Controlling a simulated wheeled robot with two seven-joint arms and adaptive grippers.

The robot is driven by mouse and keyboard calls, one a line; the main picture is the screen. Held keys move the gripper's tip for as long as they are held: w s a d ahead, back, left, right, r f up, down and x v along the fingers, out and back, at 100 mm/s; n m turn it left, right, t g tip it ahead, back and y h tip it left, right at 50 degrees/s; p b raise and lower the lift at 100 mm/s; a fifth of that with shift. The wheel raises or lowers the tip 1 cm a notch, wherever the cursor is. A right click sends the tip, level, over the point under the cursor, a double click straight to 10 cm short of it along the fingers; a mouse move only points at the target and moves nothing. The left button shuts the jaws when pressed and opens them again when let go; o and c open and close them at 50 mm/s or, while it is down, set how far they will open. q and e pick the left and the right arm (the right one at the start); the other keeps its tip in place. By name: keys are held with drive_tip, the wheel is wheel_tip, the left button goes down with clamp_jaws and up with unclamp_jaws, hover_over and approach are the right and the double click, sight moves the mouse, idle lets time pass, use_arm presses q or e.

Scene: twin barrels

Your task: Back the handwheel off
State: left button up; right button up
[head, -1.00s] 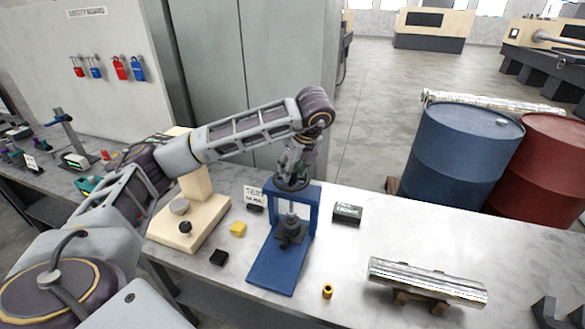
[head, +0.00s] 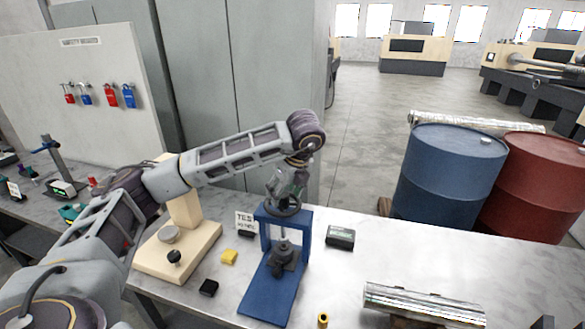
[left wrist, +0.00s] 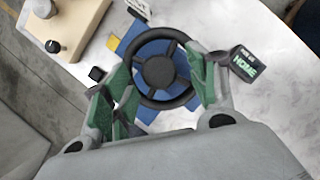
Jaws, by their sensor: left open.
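The black handwheel (left wrist: 160,72), with spokes and a round hub, sits on top of the blue press frame (head: 268,292) on the bench. It shows in the head view (head: 283,209), partly covered by my gripper. My left gripper (head: 290,187) is above the wheel, pointing down. In the left wrist view its green-padded fingers (left wrist: 162,82) are open, one at each side of the wheel. I cannot tell whether they touch the rim. A dark clamp block (head: 284,256) is on the spindle under the wheel. My right gripper is out of view.
A small display box (head: 340,237) stands right of the press. A cream stand (head: 180,250), a yellow block (head: 229,257) and a black block (head: 208,288) are to its left. A metal cylinder (head: 422,303) lies at the right. Blue (head: 447,180) and red (head: 535,185) barrels stand behind the bench.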

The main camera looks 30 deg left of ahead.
use_arm(q)
drive_tip(key=v, duration=1)
drive_tip(key=shift+r, duration=0.35)
idle(0.9)
drive_tip(key=shift+d, duration=0.15)
drive_tip(key=shift+s, duration=0.1)
idle(0.5)
